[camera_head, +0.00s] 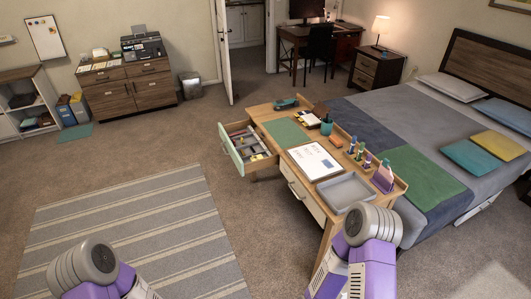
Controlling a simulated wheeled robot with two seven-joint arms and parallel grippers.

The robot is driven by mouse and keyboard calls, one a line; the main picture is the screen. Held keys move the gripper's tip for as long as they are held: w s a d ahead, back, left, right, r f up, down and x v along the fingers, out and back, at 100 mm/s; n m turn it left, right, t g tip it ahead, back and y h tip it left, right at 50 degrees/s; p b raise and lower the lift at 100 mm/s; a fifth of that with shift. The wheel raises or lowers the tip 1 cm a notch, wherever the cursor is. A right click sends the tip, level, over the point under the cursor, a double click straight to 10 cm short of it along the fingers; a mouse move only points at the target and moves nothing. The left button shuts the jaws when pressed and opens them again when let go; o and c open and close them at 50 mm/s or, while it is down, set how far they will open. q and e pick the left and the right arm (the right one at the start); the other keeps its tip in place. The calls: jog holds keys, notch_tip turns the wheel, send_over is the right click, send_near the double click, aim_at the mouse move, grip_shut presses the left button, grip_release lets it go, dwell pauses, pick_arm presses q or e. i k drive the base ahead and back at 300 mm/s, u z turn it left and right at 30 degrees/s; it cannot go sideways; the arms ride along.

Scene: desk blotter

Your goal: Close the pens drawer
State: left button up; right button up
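The pens drawer (231,150) stands pulled out from the left side of the wooden desk (262,113). It has a pale green front and a grey inside with small coloured items, some of them yellow and red. I cannot read any label on it. A second drawer with a whitish front (301,193) sits flush in the desk, nearer to me. Only purple and grey links of my two arms show at the bottom edge, well short of the open drawer. Neither gripper shows.
The desk top holds a green mat (286,132), a white board (314,161), a grey tray (346,191), a teal cup (326,127) and small coloured items. A bed (395,125) stands right of the desk. Open carpet and a striped rug (135,235) lie left of the drawer.

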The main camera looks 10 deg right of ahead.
aim_at(253, 137)
jog(key=u, duration=0.4)
jog(key=i, duration=1.3)
jog(key=z, duration=0.5)
jog(key=i, duration=1.3)
jog(key=z, duration=0.65)
jog(key=i, duration=0.4)
